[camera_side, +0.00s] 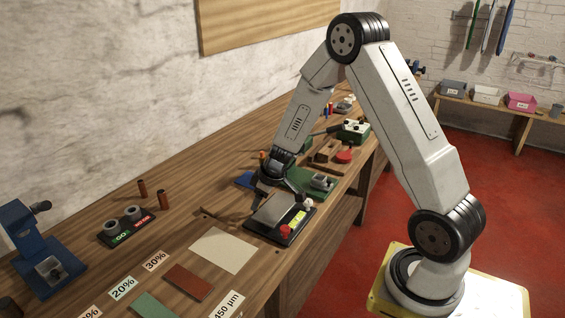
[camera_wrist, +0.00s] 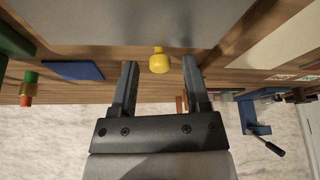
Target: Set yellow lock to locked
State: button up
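The yellow lock (camera_wrist: 159,62) shows in the wrist view as a small round knob with a short stub, at the edge of a grey plate (camera_wrist: 90,22). My gripper (camera_wrist: 159,68) is open, with one finger on each side of the lock and visible gaps to both. In the side view my gripper (camera_side: 268,192) points down at the far edge of the grey-topped box (camera_side: 272,210). The yellow lock is hidden there. A red knob (camera_side: 285,230) and a white knob (camera_side: 308,202) are on the box's near side.
In the side view a green fixture (camera_side: 318,184) stands close behind the box. A pale sheet (camera_side: 223,250) lies in front.

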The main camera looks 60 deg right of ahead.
grip_shut()
dwell(1.2)
